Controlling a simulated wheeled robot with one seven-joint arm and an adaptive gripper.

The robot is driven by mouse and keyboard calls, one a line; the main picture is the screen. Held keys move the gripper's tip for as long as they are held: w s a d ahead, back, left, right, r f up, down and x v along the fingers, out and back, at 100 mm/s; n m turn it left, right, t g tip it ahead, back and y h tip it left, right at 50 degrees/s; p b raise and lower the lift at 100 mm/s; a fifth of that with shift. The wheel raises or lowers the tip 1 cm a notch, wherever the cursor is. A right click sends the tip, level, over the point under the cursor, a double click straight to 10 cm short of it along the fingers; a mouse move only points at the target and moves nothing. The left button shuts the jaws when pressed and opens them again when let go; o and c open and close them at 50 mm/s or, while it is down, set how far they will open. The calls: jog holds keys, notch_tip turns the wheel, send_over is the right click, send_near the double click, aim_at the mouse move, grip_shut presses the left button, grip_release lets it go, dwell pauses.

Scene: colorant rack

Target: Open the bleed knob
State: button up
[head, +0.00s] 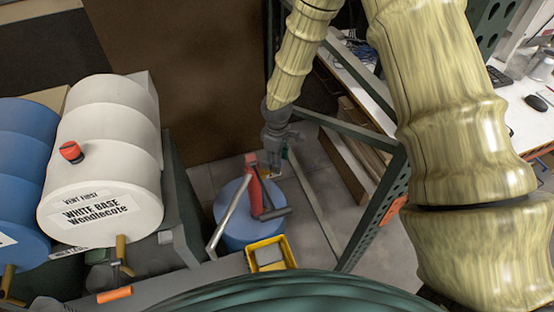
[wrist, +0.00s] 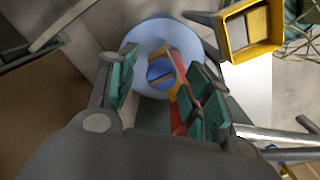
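My gripper (head: 277,163) reaches down over a blue drum (head: 238,238) on the floor in the head view. In the wrist view my gripper (wrist: 160,90) is open, its two green-padded fingers apart. A round blue slotted disc (wrist: 160,73) shows between them, with a yellow piece (wrist: 181,100) beside it; it may be the bleed knob, though I cannot be sure. A red upright body (head: 254,192) with grey handles stands on the drum, close to the gripper. I cannot tell whether a finger touches anything. A red knob (head: 71,152) sits on the white drum (head: 105,165).
A yellow bin (head: 270,254) stands beside the blue drum and also shows in the wrist view (wrist: 248,30). A green rack post (head: 377,212) and beam stand to the right. A grey bar (head: 230,217) slants left of the red body. A brown panel (head: 180,80) is behind.

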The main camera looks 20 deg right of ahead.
notch_tip(320, 180, up, 12)
dwell(0.9)
dwell(0.4)
jog(key=s+a+f+m+y, duration=0.1)
jog(key=s+a+f+m, duration=0.15)
jog(key=s+f, duration=0.8)
jog(key=s+d+f+m+b, duration=0.2)
jog(key=s+d+f+m, duration=0.1)
jog(key=s+f, duration=0.7)
jog(key=s+d+f+m+h+b, duration=0.1)
jog(key=s+d+f+m+b, duration=0.2)
jog(key=s+f, duration=0.8)
jog(key=s+m, duration=0.1)
jog(key=s, duration=0.4)
jog(key=shift+s+f, duration=0.15)
jog(key=shift+f, duration=0.1)
